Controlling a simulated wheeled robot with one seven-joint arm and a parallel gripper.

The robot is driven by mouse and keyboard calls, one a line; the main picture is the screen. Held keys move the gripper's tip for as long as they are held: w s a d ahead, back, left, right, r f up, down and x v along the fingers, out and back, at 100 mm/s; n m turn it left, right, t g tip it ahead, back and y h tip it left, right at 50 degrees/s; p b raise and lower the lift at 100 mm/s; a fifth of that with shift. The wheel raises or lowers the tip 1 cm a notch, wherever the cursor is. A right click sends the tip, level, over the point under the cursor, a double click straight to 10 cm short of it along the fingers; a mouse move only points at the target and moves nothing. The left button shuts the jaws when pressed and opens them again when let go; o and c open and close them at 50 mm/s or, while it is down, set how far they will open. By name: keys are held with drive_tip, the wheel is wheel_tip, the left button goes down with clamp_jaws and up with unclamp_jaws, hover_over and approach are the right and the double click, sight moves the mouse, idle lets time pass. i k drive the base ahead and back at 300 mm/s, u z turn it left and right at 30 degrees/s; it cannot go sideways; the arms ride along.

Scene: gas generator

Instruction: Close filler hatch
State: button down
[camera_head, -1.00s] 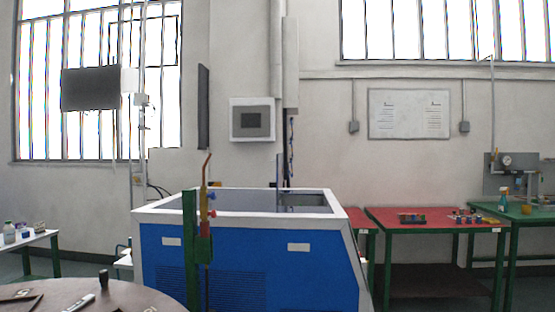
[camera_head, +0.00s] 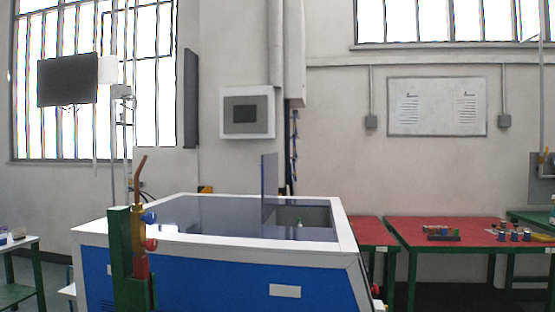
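The gas generator (camera_head: 220,277) is a large box with blue sides and a white rim, close ahead of me. Its dark glossy top (camera_head: 190,218) is set inside the rim. The filler hatch (camera_head: 269,188) appears to be the thin bluish-grey panel standing upright on the top. Just right of it is a rectangular opening (camera_head: 301,214), with a small green thing inside that is too small to make out. My gripper is not in view.
A green post with a torch (camera_head: 139,235) stands in front of the generator's left part. Red tables (camera_head: 440,231) with small items stand to the right. A monitor (camera_head: 67,82) hangs at upper left.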

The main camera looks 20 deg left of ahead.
sight(269, 164)
drive_tip(key=z, duration=0.05)
drive_tip(key=i, duration=0.85)
drive_tip(key=u, duration=2.2)
drive_tip(key=i, duration=1)
drive_tip(key=u, duration=0.45)
